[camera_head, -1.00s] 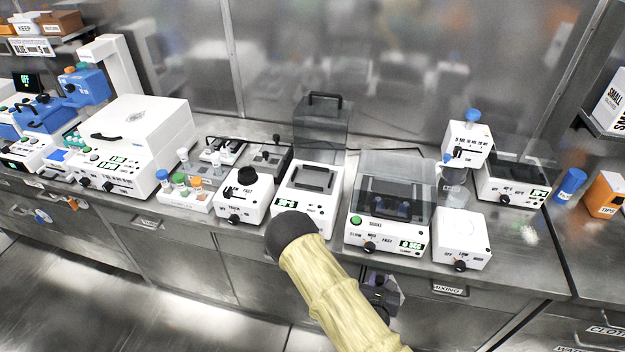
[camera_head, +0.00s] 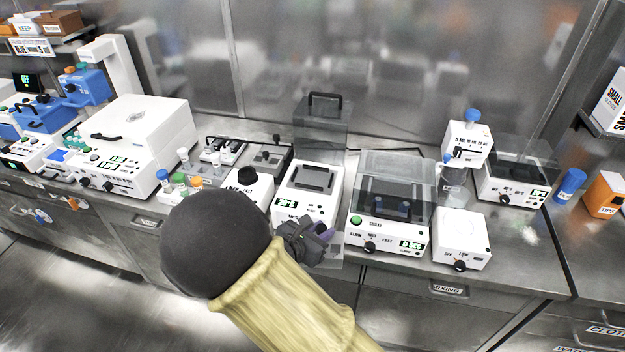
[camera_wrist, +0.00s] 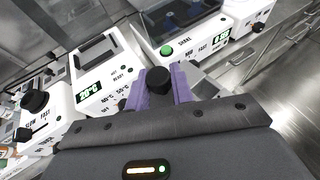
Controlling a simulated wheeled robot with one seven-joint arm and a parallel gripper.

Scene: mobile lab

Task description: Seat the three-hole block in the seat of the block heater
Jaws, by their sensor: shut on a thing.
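The block heater (camera_head: 289,207) is a white unit with a green 20°C display, on the bench near the middle. Its seat (camera_head: 313,178) is a dark-rimmed recess on top. Its clear lid (camera_head: 322,125) stands open behind it. In the wrist view, the heater (camera_wrist: 84,82) and seat (camera_wrist: 96,53) show at upper left. My gripper (camera_head: 318,236) is at the heater's front right corner, in front of the bench edge. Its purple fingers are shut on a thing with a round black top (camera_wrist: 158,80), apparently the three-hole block. Its holes are hidden from view.
A shaker (camera_head: 390,225) with a clear cover stands right of the heater. A white knobbed unit (camera_head: 248,190) stands close on its left. Further left are a tube rack (camera_head: 180,197) and dark holders (camera_head: 268,160). A white unit (camera_head: 462,238) is right of the shaker.

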